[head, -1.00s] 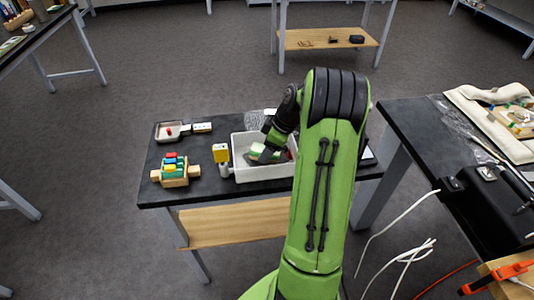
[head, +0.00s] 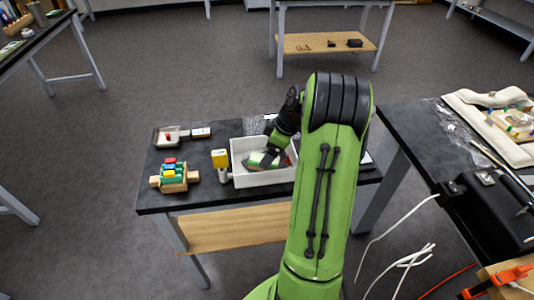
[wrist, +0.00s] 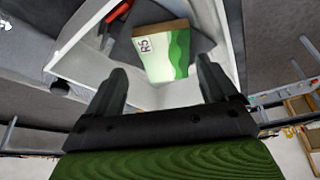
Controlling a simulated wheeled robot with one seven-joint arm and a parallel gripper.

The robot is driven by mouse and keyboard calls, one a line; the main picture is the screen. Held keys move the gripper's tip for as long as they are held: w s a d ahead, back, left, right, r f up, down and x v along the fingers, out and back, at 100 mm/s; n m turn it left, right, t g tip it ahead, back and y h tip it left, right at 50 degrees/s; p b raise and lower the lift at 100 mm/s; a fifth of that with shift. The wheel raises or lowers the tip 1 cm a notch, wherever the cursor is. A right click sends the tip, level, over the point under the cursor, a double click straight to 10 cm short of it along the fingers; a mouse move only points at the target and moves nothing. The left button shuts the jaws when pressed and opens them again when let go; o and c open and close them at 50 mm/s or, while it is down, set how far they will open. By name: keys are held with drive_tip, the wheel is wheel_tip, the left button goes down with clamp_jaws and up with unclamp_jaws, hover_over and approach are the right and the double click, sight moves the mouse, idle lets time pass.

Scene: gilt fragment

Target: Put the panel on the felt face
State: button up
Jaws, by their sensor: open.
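A small panel marked R5 (wrist: 165,50), white with a wavy green band and a brown edge, lies in the white bin (wrist: 75,55) in the wrist view. In the head view the panel (head: 258,160) shows as a green and pale piece in the bin (head: 262,179). My gripper (wrist: 162,72) is open, its two dark fingers apart, with the panel just beyond the tips. In the head view my gripper (head: 272,152) reaches down into the bin and partly hides the panel. A dark grey patch lies behind the panel; I cannot tell whether it is the felt face.
A red piece (wrist: 118,12) lies by the bin's wall. Left of the bin stand a yellow-topped object (head: 220,158), a wooden holder with coloured blocks (head: 173,178) and a small tray (head: 170,137). Another black table (head: 440,140) stands to the right.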

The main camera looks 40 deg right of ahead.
drive_tip(key=p+v, duration=0.2)
drive_tip(key=v, duration=0.8)
drive_tip(key=w+a+r+m+h, duration=0.1)
drive_tip(key=a+r, duration=0.4)
drive_tip(key=a, duration=0.5)
drive_tip(key=s+a+r+m+h, duration=0.1)
drive_tip(key=s+a+r, duration=0.1)
drive_tip(key=a, duration=0.4)
drive_tip(key=s+a+r+m, duration=0.1)
drive_tip(key=s+a+r, duration=0.1)
drive_tip(key=a, duration=0.4)
drive_tip(key=s+a+m, duration=0.1)
drive_tip(key=s+a, duration=0.2)
drive_tip(key=s, duration=0.3)
drive_tip(key=s+a+f+m+t, duration=0.1)
drive_tip(key=s+a+m, duration=0.1)
drive_tip(key=s+a, duration=0.2)
drive_tip(key=shift+s+t, duration=0.3)
drive_tip(key=shift+s, duration=0.85)
